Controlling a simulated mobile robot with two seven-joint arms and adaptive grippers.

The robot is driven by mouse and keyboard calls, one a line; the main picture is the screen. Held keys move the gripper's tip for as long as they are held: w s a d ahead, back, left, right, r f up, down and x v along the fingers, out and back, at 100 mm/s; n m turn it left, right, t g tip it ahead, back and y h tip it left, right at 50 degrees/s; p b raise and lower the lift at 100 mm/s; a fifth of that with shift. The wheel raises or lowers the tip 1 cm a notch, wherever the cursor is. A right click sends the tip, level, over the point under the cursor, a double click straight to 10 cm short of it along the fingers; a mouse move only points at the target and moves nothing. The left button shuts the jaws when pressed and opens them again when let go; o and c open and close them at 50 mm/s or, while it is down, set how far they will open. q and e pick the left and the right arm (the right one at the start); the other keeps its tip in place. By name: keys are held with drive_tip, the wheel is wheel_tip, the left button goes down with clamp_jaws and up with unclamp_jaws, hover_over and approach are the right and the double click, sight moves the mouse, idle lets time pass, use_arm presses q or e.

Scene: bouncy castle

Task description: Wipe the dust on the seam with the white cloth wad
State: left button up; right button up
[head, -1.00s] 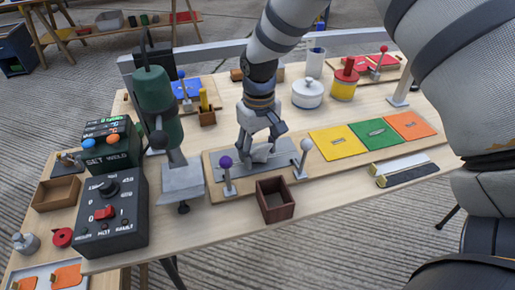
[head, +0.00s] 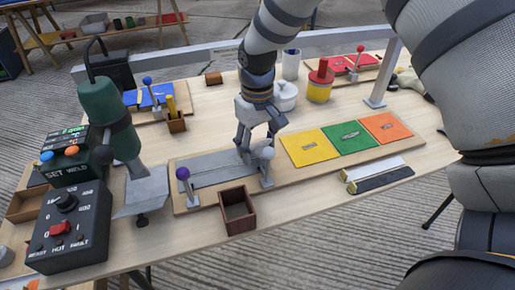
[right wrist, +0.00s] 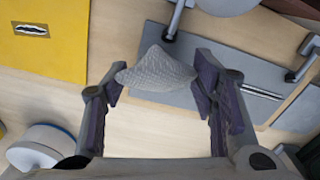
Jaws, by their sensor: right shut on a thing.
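My right gripper (head: 254,148) is over the right end of a grey sheet (head: 212,171) lying on a wooden board. In the right wrist view its fingers (right wrist: 156,88) are shut on the white cloth wad (right wrist: 157,70), a pale, peaked lump of woven cloth. The grey sheet (right wrist: 215,72) shows behind the wad, with a thin seam line (right wrist: 262,92) at the right. I cannot tell whether the wad touches the sheet, and I cannot make out dust. My left gripper is not in view.
A brown open box (head: 238,212) stands in front. Yellow (head: 309,147), green and orange patches lie right. A green welding tool (head: 107,112) stands left.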

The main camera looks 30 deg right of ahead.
drive_tip(key=shift+a+r, duration=0.3)
drive_tip(key=shift+r, duration=2.85)
